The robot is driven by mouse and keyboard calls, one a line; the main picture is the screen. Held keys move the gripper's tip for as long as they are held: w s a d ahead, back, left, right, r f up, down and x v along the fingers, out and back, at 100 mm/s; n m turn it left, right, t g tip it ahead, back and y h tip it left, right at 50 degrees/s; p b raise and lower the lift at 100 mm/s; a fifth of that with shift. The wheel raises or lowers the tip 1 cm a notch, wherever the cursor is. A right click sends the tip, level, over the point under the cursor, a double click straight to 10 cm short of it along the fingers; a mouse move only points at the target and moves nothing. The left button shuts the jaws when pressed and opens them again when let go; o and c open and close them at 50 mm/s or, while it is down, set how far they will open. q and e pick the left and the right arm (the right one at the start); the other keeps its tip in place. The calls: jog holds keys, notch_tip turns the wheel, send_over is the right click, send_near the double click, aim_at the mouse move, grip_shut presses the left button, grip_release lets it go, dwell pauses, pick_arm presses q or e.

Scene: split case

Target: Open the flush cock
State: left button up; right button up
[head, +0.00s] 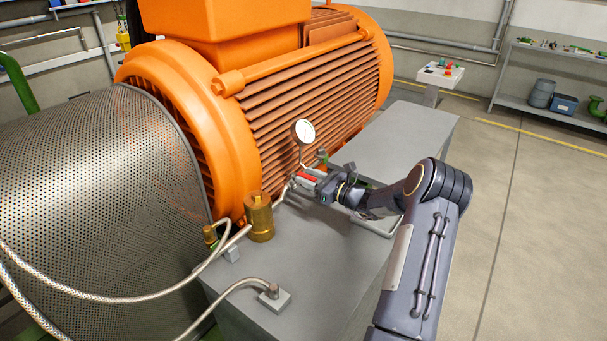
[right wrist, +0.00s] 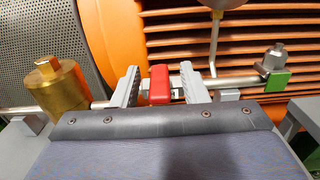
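The flush cock's red handle (head: 307,178) sits on a thin metal pipe in front of the orange motor, below a round gauge. It also shows in the right wrist view (right wrist: 159,84), between the two grey fingers. My right gripper (head: 312,183) is at the handle, coming from the right. In the right wrist view its fingers (right wrist: 161,88) are open, one on each side of the handle, with a small gap visible on both sides. The cock's body is mostly hidden behind the gripper. My left gripper is not in view.
A gauge (head: 303,131) rises just above the handle. A brass fitting (head: 259,218) stands left of it on the grey base (head: 325,255). The finned orange motor (head: 320,90) is close behind. Braided hoses (head: 130,298) cross at lower left. The floor at right is clear.

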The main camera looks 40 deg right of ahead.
jog(key=shift+x, duration=0.95)
grip_shut()
